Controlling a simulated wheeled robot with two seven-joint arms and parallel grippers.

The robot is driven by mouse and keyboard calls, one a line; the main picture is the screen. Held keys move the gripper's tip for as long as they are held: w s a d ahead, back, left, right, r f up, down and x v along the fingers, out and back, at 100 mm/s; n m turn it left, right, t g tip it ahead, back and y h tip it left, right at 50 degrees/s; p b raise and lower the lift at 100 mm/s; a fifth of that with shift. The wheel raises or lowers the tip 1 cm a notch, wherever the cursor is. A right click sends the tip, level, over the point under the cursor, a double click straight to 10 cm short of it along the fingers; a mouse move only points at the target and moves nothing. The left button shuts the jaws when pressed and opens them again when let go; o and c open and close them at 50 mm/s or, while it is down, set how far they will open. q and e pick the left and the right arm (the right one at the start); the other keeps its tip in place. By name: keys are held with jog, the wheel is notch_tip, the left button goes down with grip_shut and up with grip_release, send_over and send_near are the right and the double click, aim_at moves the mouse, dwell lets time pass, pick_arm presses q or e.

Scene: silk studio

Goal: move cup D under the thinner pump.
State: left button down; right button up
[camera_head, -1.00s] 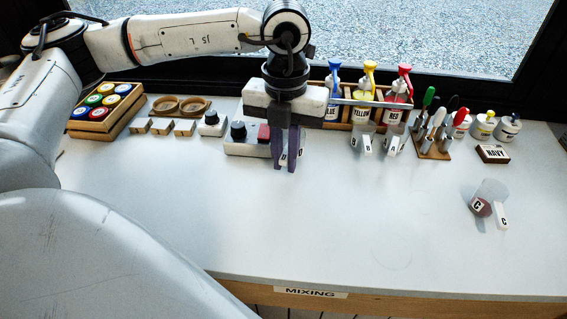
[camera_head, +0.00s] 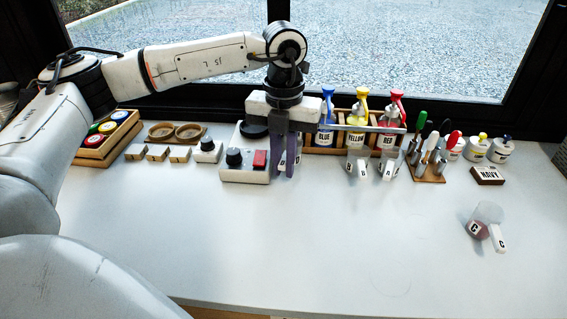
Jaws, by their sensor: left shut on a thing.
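My left gripper (camera_head: 284,176) is at the back of the bench, fingers pointing down, shut on a cup that its fingers mostly hide. Only a small pale piece shows beside them, and its letter cannot be read, so I cannot confirm that it is cup D. The pump rack (camera_head: 349,148) shows a blue pump (camera_head: 326,120), a yellow pump (camera_head: 358,120) and a red pump (camera_head: 392,120). No pump marked thinner can be made out; the gripper covers the area left of blue. My right gripper is not in view.
A mixer box with a red button (camera_head: 260,159) stands close left of the gripper. Cups stand below the yellow (camera_head: 357,170) and red (camera_head: 391,170) pumps. Cup C (camera_head: 487,230) holds something dark red at front right. A tool stand (camera_head: 429,172) is right of the rack. The bench middle is clear.

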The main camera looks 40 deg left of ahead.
pick_arm(q)
jog(key=shift+f+b, duration=0.45)
jog(key=shift+f, duration=0.2)
jog(key=c, duration=1.7)
grip_release()
notch_tip(320, 180, up, 10)
jog(key=shift+d+r, duration=0.1)
jog(key=shift+r, duration=0.15)
